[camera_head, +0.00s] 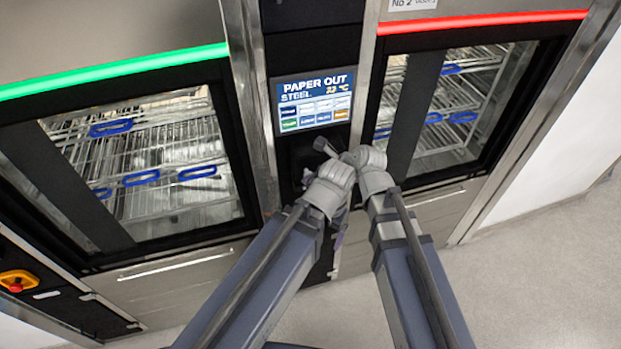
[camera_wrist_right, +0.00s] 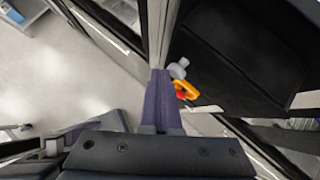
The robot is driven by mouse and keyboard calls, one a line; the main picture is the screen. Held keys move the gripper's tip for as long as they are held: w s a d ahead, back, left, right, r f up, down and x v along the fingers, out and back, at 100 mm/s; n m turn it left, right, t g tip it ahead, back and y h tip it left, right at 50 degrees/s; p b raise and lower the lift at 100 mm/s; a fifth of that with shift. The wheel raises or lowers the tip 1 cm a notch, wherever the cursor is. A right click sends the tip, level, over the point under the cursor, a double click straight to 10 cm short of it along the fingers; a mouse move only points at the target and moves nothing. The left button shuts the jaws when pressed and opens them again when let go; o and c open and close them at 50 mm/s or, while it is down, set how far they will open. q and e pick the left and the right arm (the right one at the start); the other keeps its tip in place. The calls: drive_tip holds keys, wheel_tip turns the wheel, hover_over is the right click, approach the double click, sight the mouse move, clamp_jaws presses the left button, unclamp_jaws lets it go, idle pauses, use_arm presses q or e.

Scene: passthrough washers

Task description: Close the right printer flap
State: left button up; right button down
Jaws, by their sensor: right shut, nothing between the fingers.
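The dark printer area lies under the screen (camera_head: 313,101) on the column between the two washers. The screen reads "PAPER OUT". My grippers cover much of this area, and I cannot make out the flap or its position.
The left washer has a green light bar (camera_head: 120,70) and the right one a red bar (camera_head: 485,21). Both glass doors look shut, with wire racks behind. A yellow and red emergency button (camera_head: 18,282) is at lower left. Grey floor (camera_head: 540,270) is clear at right.

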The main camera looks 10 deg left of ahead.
drive_tip(key=shift+r, duration=0.1)
drive_tip(key=p+v, duration=0.5)
drive_tip(key=v, duration=0.2)
drive_tip(key=shift+d+r+p, duration=0.2)
drive_tip(key=shift+d+p, duration=0.1)
drive_tip(key=shift+p, duration=0.05)
drive_tip(key=shift+f, duration=0.1)
